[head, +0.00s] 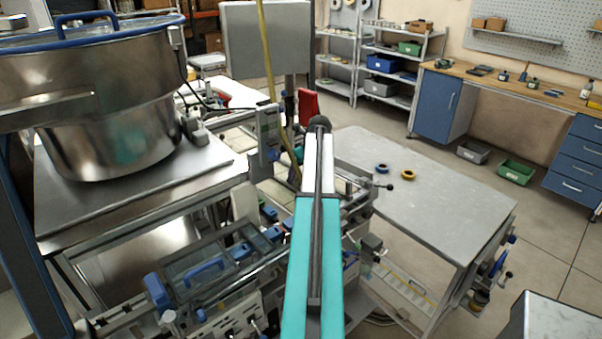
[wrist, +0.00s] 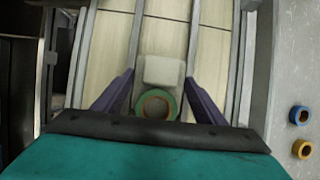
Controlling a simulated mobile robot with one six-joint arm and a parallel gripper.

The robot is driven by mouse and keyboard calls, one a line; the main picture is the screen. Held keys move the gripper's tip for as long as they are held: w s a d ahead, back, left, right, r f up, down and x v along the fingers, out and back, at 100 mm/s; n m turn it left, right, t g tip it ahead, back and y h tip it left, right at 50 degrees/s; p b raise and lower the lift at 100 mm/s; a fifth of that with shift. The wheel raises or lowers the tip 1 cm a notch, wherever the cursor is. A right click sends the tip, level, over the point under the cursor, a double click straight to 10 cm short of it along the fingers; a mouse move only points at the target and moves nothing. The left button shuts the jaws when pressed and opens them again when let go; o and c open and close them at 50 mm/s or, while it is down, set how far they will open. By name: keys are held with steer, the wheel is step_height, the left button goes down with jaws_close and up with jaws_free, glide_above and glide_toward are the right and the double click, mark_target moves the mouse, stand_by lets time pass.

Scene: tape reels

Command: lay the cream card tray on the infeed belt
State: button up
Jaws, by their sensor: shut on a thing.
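Beneath and beyond is the pale infeed belt (wrist: 212,55), running between grey metal rails. How much height is left between tray and belt cannot be told. In the head view my arm hides the gripper and the tray.
A grey table (head: 440,205) stands to the right of the machine. A blue reel (head: 382,169) and a yellow reel (head: 407,175) lie on it. A large steel bowl (head: 95,115) stands at the left. A yellow hose (head: 266,50) hangs near my arm.

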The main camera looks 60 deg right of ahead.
steer(key=o, duration=1.1)
steer(key=shift+f, duration=0.1)
steer(key=shift+o, duration=0.2)
steer(key=b+v, duration=0.3)
steer(key=v, duration=0.9)
stand_by(0.4)
